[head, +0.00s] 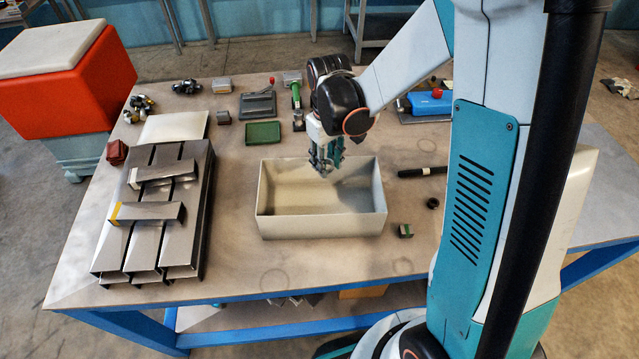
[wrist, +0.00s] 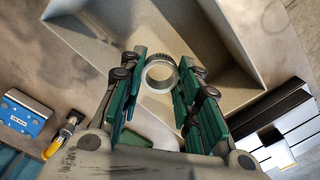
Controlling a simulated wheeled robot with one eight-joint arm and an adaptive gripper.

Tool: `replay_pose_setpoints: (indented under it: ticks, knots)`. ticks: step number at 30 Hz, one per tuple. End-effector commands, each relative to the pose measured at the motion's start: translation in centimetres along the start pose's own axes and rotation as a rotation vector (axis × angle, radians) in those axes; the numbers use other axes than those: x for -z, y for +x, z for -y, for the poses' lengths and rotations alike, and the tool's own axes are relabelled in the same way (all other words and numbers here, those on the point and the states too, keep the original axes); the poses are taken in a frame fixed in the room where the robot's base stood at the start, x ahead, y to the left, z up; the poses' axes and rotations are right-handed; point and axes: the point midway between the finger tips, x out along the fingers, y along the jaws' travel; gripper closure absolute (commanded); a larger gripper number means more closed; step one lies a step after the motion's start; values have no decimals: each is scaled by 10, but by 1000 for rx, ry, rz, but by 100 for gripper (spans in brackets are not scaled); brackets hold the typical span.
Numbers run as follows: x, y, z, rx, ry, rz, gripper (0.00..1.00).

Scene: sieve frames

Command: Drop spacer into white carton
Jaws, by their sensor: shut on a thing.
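The white carton (head: 322,228) is an open, off-white rectangular box in the middle of the table in the head view. Its pale walls also fill the upper part of the wrist view (wrist: 100,45). My gripper (head: 325,166) points down over the back part of the carton. In the wrist view, its teal fingers (wrist: 160,76) are closed on the spacer (wrist: 162,61), a short metallic ring with dark markings on its upper edge. The spacer sits between the fingertips, with the carton's inside behind it. In the head view I cannot make out the spacer.
Metal channels (head: 150,235) lie stacked left of the carton. A green block (head: 263,133) and a grey device (head: 257,105) stand behind it. A black cylinder (head: 422,172), a dark ring (head: 433,203) and a small block (head: 405,231) lie to its right. The table's front strip is clear.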

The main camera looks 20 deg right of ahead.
Motion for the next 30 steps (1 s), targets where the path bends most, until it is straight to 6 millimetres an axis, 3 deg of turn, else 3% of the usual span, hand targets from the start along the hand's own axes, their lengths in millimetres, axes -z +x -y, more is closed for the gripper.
replay_pose_setpoints:
  ticks: [8, 21, 30]
  knots:
    - [0, 10, 0, 0, 0, 0, 94]
    - [0, 56, 0, 0, 0, 0, 94]
    - [0, 60, 0, 0, 0, 0, 94]
